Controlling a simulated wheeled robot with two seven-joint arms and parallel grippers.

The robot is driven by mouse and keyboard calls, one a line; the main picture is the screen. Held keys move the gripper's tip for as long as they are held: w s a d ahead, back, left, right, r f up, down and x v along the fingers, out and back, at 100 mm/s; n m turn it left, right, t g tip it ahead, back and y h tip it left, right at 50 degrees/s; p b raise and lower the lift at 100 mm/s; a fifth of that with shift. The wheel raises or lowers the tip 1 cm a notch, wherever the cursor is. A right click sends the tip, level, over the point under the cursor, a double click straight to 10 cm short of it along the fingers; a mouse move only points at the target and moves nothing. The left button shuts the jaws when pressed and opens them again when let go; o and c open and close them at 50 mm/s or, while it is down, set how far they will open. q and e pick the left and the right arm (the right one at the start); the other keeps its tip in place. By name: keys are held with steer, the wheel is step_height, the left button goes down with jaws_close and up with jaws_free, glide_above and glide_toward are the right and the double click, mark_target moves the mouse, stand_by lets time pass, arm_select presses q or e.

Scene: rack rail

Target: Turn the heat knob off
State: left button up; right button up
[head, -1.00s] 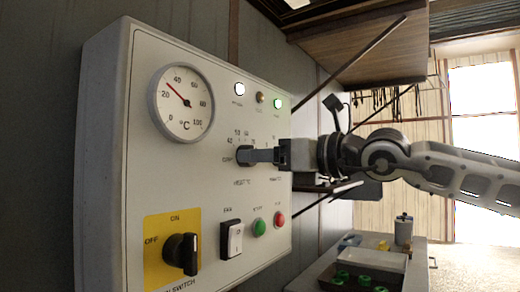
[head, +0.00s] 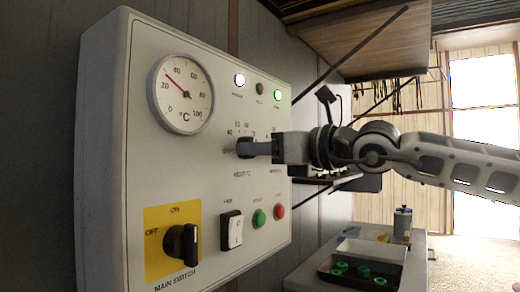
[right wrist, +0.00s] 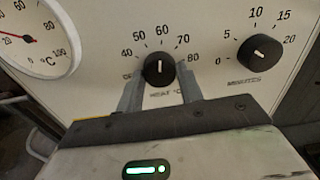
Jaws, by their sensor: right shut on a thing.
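The heat knob (right wrist: 159,70) is a round black dial with a white pointer line, and in the right wrist view the line points up, near 60 on its scale. In the head view the knob (head: 243,148) sits mid-panel, partly hidden by my gripper. My right gripper (head: 261,148) reaches in from the right and is shut on the knob. In the right wrist view its two grey fingers (right wrist: 160,82) are at the knob's two sides. My left gripper is not in view.
The white control panel (head: 115,130) also carries a thermometer (head: 181,94), a main switch (head: 182,247), a rocker switch (head: 231,230), a green button (head: 259,219) and a red button (head: 279,211). A minutes knob (right wrist: 259,52) is right of the heat knob. A wooden shelf (head: 350,45) is above my arm.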

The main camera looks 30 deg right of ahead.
steer(key=shift+n, duration=0.3)
arm_select(q)
steer(key=p, duration=0.2)
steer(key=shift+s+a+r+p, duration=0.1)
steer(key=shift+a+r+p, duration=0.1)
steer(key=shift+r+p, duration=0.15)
arm_select(e)
steer(key=n, duration=2.2)
steer(key=shift+d+r, duration=0.1)
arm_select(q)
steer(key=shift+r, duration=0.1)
arm_select(e)
steer(key=o, duration=1)
steer(key=shift+s, duration=0.1)
